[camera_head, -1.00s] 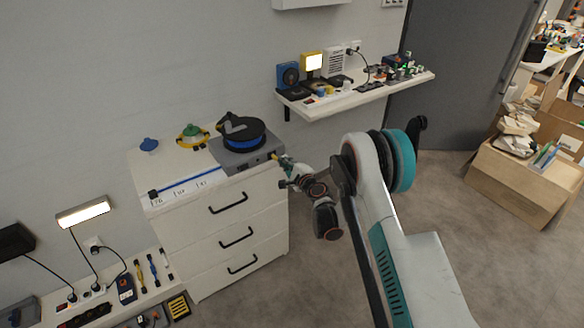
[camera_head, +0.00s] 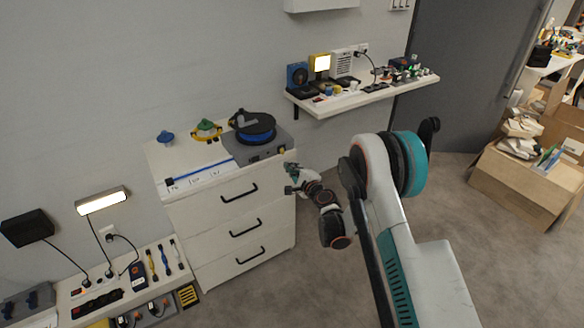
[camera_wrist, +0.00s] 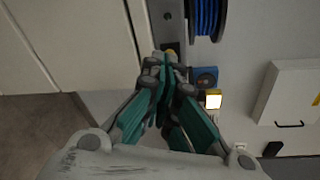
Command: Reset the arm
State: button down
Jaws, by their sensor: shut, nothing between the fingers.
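My gripper (camera_head: 291,179) is at the right edge of the white drawer cabinet (camera_head: 227,221), in front of its top right side in the head view. In the wrist view my gripper (camera_wrist: 168,72) has its teal fingers brought together, with nothing seen between them. My arm reaches in from the lower right, bent at a large elbow joint. The exact gap between the fingertips and the cabinet cannot be told.
On the cabinet stand a grey device with a black and blue spool (camera_head: 255,128), a yellow-green item (camera_head: 206,130) and a blue knob (camera_head: 166,137). A wall shelf (camera_head: 368,94) holds small devices. Cartons (camera_head: 529,180) stand at right. Floor between is open.

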jog(key=shift+s, duration=0.55)
jog(key=shift+r, duration=0.1)
